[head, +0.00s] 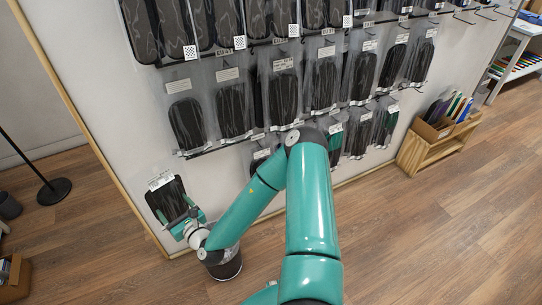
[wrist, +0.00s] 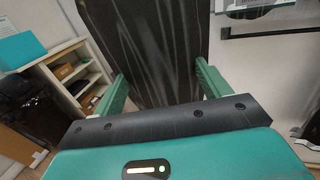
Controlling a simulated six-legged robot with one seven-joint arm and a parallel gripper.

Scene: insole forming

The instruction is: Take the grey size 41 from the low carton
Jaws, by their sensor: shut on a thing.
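My gripper (head: 186,217) is at the lower left in the head view, in front of the wall's left end. It is shut on a dark insole pack (head: 168,199) with a white label at its top. In the wrist view the dark pack (wrist: 155,50) rises between the two green fingers (wrist: 163,90), with pale streaks on its face. I cannot read its size, and its shade looks near black. Another carton (head: 14,278) is partly visible at the lower left.
Rows of hanging insole packs (head: 233,108) cover the wall behind my arm. A black stand base (head: 54,190) is at the left. The wooden floor (head: 430,235) at the right is clear.

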